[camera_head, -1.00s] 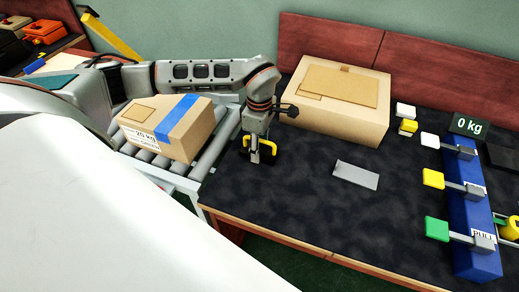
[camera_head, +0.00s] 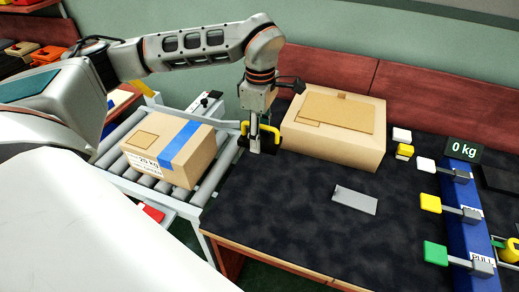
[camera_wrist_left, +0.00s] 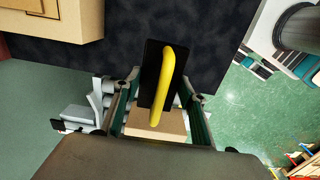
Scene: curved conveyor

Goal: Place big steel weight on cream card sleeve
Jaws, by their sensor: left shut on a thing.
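My left gripper (camera_head: 262,146) is shut on a dark block with a yellow handle. In the left wrist view the block (camera_wrist_left: 152,75) and its yellow handle (camera_wrist_left: 166,80) show between the fingers. I hold it over the table's left part, beside the large carton. I cannot tell for sure whether this block is the big steel weight. A flat light grey piece (camera_head: 355,199) lies on the dark table top; I cannot tell whether it is the cream card sleeve. My right gripper is not in view.
The large carton (camera_head: 335,140) stands at the table's back. A 20 kg parcel (camera_head: 170,152) sits on the roller conveyor (camera_head: 112,150) at left. A blue rack (camera_head: 470,230) with coloured tabs and a 0 kg display (camera_head: 463,149) stand at right. The front middle table (camera_head: 290,220) is clear.

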